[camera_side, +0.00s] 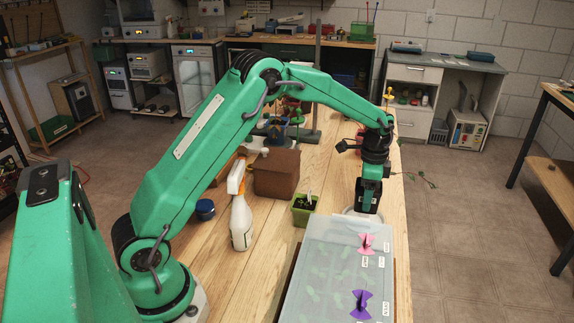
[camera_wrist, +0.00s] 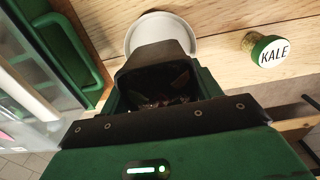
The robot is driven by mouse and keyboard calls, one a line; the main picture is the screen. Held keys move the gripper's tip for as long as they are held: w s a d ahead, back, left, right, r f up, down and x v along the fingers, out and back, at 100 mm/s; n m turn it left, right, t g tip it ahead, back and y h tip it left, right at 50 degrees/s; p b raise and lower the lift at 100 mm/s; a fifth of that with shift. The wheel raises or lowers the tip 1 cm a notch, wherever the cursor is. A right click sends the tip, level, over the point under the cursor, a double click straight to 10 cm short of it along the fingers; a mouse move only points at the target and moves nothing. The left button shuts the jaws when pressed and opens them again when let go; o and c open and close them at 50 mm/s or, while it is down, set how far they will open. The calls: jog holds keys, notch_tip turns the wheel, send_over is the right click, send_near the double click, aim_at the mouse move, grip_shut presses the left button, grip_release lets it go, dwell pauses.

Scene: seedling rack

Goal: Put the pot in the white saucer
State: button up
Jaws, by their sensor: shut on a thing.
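My gripper (camera_side: 368,196) points down at the right of the bench, just behind the lidded tray. It is shut on a dark pot (camera_wrist: 160,84), seen in the wrist view as a shadowed opening with soil-like bits inside. A thin leafy stem (camera_side: 420,176) sticks out to the right beside the gripper in the side view. The white saucer (camera_wrist: 160,28) lies on the wood just beyond the held pot, partly hidden by it. In the side view only a bit of its pale rim (camera_side: 348,211) shows below the gripper. Contact between pot and saucer cannot be told.
A tray with a clear lid (camera_side: 325,250) carries pink (camera_side: 367,243) and purple (camera_side: 361,304) clips. A small green pot (camera_side: 304,208), brown box (camera_side: 277,173), spray bottle (camera_side: 241,220) and blue-lidded jar (camera_side: 205,209) stand leftward. A KALE jar (camera_wrist: 267,50) is near the saucer.

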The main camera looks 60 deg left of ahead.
jog(key=shift+f, duration=2.5)
jog(key=shift+f, duration=0.15)
jog(key=o, duration=1.1)
notch_tip(320, 180, up, 12)
jog(key=shift+f, duration=0.15)
jog(key=shift+r, duration=0.3)
